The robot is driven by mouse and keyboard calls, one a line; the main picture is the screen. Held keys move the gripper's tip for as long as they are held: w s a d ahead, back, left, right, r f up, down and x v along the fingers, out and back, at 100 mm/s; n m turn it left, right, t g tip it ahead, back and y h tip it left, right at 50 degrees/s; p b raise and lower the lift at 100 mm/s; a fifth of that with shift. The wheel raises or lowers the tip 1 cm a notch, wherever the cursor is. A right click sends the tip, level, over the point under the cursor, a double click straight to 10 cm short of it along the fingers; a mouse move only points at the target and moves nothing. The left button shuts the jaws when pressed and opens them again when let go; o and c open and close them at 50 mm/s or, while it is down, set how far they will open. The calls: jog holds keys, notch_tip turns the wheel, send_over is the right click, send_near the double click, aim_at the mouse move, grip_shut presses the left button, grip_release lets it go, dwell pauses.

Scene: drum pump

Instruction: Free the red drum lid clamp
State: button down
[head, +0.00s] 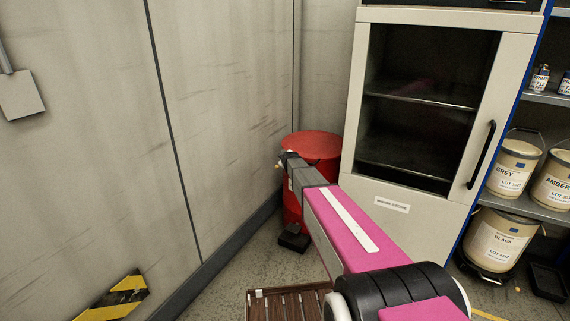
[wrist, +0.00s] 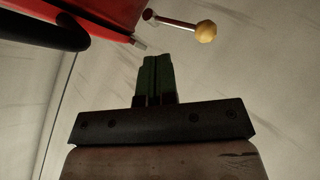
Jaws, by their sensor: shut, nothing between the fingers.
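The red drum (head: 314,144) stands in the corner between the wall and the cabinet, partly hidden behind my arm. Its red edge (wrist: 112,12) fills the upper left of the wrist view. A thin lever with a tan ball knob (wrist: 206,31) shows at the top of the wrist view, its other end near the red edge. It looks like the clamp lever. My gripper (wrist: 155,60) has its green fingers together and empty, below and left of the knob in the picture and apart from it. In the head view the fingertips are too small to make out.
A black curved bar (wrist: 62,35) crosses the upper left of the wrist view. The wall (head: 225,120) is close on the left. A cabinet (head: 400,215) stands right of the drum. A black block (head: 294,238) and a slatted wooden piece (head: 285,303) are lower down.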

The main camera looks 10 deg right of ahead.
jog(key=f+v, duration=0.1)
jog(key=v, duration=0.7)
jog(key=shift+s+a, duration=0.35)
jog(key=shift+s, duration=0.2)
